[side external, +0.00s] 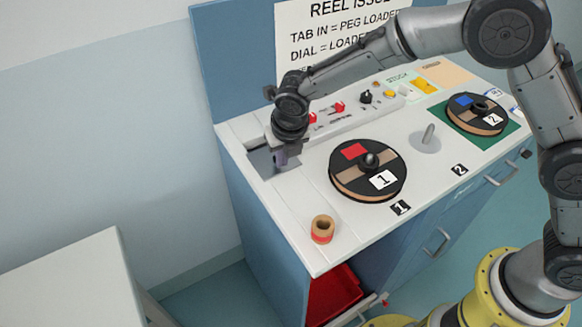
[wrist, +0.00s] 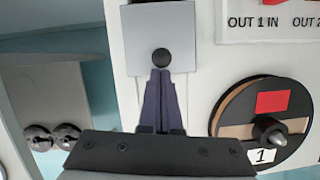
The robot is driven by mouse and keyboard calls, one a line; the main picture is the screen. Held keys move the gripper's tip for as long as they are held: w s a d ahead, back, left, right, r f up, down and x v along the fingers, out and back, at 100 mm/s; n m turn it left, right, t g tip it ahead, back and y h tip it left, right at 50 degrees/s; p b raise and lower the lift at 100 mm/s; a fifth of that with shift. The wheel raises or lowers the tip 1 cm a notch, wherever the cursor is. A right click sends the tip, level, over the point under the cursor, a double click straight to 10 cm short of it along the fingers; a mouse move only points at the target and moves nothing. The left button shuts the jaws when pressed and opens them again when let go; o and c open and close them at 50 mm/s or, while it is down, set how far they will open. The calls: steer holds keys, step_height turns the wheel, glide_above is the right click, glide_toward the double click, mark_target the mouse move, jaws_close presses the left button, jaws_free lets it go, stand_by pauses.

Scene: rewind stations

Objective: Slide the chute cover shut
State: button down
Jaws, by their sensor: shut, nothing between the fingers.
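The chute cover appears to be the grey square plate (wrist: 135,40) with a round black knob (wrist: 161,58) in the wrist view. In the side external view, a grey plate (side external: 259,163) shows at the left end of the worktop, partly hidden by my gripper. My gripper (side external: 283,162) is low over this plate. In the wrist view, the fingers of my gripper (wrist: 161,74) are shut together with nothing between them. Their tips are right at the knob's near side; I cannot tell whether they touch it. No chute opening is clearly visible.
Reel 1 (side external: 369,186) lies right of my gripper, and reel 2 (side external: 477,113) sits on a green square. A peg (side external: 428,134) stands between them. A small brown roll (side external: 322,229) is near the front corner. A control panel (side external: 340,115) runs along the back.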

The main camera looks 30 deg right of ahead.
glide_above(268, 153)
steer(key=s, duration=0.2)
steer(key=shift+a, duration=0.15)
steer(key=shift+w, duration=0.1)
steer(key=shift+r, duration=0.1)
